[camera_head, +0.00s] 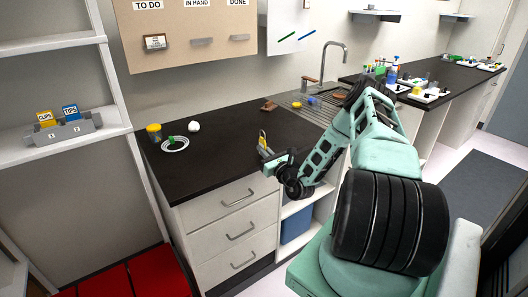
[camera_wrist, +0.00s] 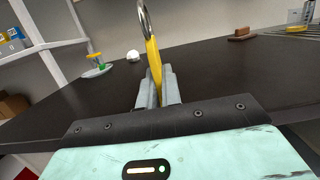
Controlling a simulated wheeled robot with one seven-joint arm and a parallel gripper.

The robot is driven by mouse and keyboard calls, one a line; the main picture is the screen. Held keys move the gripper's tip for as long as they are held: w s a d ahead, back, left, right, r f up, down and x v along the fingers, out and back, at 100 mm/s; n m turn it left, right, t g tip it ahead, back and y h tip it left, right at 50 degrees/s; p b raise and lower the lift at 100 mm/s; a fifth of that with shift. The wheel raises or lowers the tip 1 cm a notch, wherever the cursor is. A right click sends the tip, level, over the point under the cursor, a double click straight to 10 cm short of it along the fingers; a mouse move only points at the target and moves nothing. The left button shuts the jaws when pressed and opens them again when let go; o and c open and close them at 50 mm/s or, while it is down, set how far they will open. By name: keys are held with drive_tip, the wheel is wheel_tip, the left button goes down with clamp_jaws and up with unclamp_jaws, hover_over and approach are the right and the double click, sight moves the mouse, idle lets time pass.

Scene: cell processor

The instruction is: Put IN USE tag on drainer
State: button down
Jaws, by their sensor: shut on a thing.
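My gripper (camera_head: 268,155) is shut on a yellow tag (camera_head: 262,136), and holds it upright near the front edge of the dark counter. In the wrist view the tag (camera_wrist: 154,62) is seen edge-on between the fingers (camera_wrist: 157,90), with a metal ring at its top. No lettering on it can be read. The metal drainer (camera_head: 290,101) is beside the sink at the back of the counter, to the right of and beyond my gripper. A small yellow item (camera_head: 296,105) and a blue item (camera_head: 312,100) are there. My arm hides part of the sink area.
A brown block (camera_head: 268,105) lies left of the drainer, and shows in the wrist view (camera_wrist: 242,34). A tap (camera_head: 324,62) rises behind the sink. The middle counter is clear.

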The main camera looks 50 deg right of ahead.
drive_tip(key=shift+f, duration=0.35)
drive_tip(key=shift+f, duration=0.15)
drive_tip(key=c, duration=1.6)
unclamp_jaws()
